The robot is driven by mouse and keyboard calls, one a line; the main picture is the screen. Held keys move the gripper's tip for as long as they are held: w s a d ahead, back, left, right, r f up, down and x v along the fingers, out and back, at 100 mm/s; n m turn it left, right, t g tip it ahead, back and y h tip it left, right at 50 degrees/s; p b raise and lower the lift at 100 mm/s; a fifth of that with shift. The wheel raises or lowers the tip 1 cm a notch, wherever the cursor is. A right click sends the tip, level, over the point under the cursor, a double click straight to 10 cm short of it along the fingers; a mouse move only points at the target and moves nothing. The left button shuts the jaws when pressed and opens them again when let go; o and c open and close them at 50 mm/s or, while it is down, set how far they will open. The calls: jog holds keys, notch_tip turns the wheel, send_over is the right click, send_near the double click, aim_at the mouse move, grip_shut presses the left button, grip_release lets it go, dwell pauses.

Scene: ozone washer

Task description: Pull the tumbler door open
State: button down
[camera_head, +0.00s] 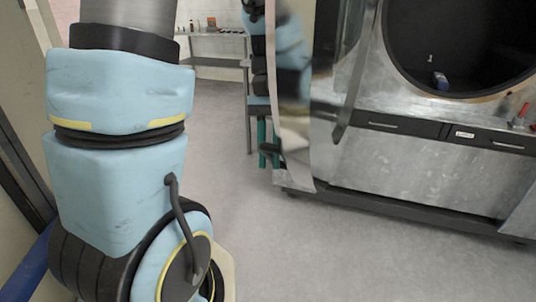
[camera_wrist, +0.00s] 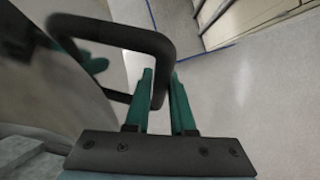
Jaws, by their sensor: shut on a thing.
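The tumbler door (camera_head: 293,145) is a curved shiny metal panel, seen nearly edge-on and swung out from the washer front. The round dark drum opening (camera_head: 465,45) is uncovered to its right. In the wrist view, the door's grey curved face (camera_wrist: 50,75) fills the left side. A black loop handle (camera_wrist: 120,35) stands out from it. My gripper (camera_wrist: 161,75) has its two teal fingers on either side of the handle's outer bar, shut on it. In the head view, my gripper (camera_head: 268,140) points down at the door's left edge, partly hidden by the door.
The washer's lower front has drawers (camera_head: 383,124) and a metal panel above a dark base rail (camera_head: 400,205). Red-handled tools (camera_head: 521,117) lie at the right. A shelf table (camera_head: 215,62) stands at the back. The grey floor (camera_head: 225,140) between my arm and the door is clear.

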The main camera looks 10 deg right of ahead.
jog(key=shift+w+d+r, duration=0.1)
jog(key=shift+w, duration=0.05)
jog(key=c, duration=0.8)
grip_release()
jog(key=shift+o, duration=0.2)
jog(key=b+v, duration=0.2)
jog(key=v, duration=0.8)
jog(key=shift+r, duration=0.35)
jog(key=a+f+n+t, duration=0.3)
jog(key=a+f+t, duration=0.3)
jog(key=a+f, duration=0.7)
jog(key=shift+s+f+n+h, duration=0.3)
jog(key=shift+s+f+h, duration=0.15)
jog(key=shift+f, duration=0.2)
